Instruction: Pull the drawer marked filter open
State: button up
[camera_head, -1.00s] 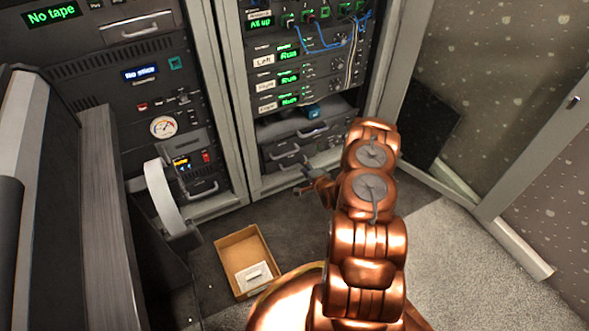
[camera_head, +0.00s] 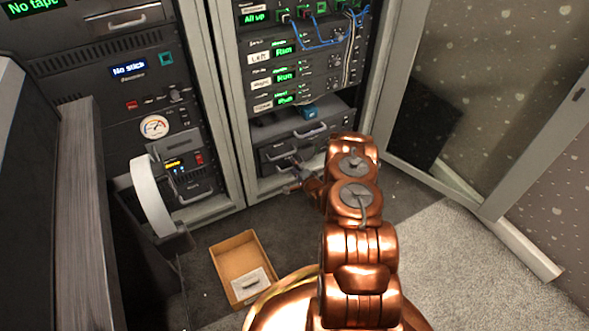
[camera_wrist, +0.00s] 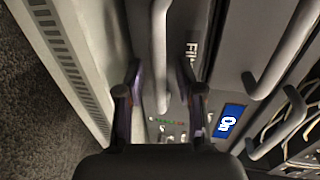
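The drawer marked filter shows in the wrist view by its white "Fil..." label (camera_wrist: 192,50), partly hidden by a finger. Its grey bar handle (camera_wrist: 160,50) runs up the picture beside the label. My gripper (camera_wrist: 159,72) is open, with one finger on each side of the handle in this view. I cannot tell whether the fingers touch it or how deep they reach. In the head view my gripper (camera_head: 291,186) is at the front of the low drawers in the middle rack, close to the lower drawer's handle (camera_head: 283,154).
Another drawer handle (camera_head: 311,132) is just above. In the wrist view a second handle (camera_wrist: 278,50) and a blue "On" display (camera_wrist: 228,121) lie to the right. A cardboard box (camera_head: 240,262) lies on the floor. An open rack door (camera_head: 480,90) stands at right.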

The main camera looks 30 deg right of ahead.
jog(key=shift+w, duration=0.1)
jog(key=shift+c, duration=0.3)
grip_shut()
dwell(0.4)
